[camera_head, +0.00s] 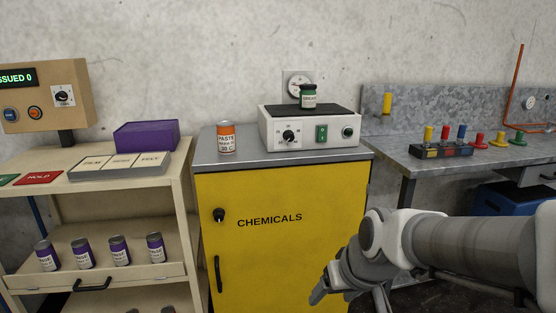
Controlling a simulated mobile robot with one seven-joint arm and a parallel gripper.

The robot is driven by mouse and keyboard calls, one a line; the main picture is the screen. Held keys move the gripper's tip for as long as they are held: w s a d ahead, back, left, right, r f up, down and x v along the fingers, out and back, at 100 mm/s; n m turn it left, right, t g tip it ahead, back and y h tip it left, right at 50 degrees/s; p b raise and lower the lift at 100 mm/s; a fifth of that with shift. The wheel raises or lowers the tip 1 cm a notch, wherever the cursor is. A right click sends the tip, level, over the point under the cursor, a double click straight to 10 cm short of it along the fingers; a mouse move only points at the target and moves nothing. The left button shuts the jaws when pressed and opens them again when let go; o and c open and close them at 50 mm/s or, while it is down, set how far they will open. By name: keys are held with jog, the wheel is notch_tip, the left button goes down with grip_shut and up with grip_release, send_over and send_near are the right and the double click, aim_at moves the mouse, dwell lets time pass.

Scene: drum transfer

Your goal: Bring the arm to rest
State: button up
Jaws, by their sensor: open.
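My gripper (343,285) is at the lower right, in front of the yellow chemicals cabinet (270,245) and below its top. It is open and I see nothing between its fingers. Part of the fingers is cut off or hidden at the bottom edge. My arm reaches in from the right edge, held low and roughly level. The orange-capped paste can (226,138) stands upright on the cabinet top. A green jar (308,96) stands upright on the white device (310,130) on that top. Both are apart from my gripper.
A beige shelf unit (185,200) at left holds a purple box (146,136) and several purple cans on a lower tray. A grey workbench (400,155) at right bears a rack (440,151) of coloured pieces. A blue bin (505,202) sits below it.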

jog(key=s+d+r+m+t+h, duration=0.1)
jog(key=s+d+r, duration=0.15)
jog(key=s, duration=0.35)
jog(key=s+d+r+m+h, duration=0.1)
jog(key=s+d+r, duration=0.1)
jog(key=s+r, duration=0.25)
notch_tip(320, 180, up, 24)
jog(key=s+p, duration=0.1)
jog(key=p, duration=2.3)
jog(key=shift+a, duration=0.25)
jog(key=shift+f, duration=0.15)
jog(key=shift+c, duration=0.2)
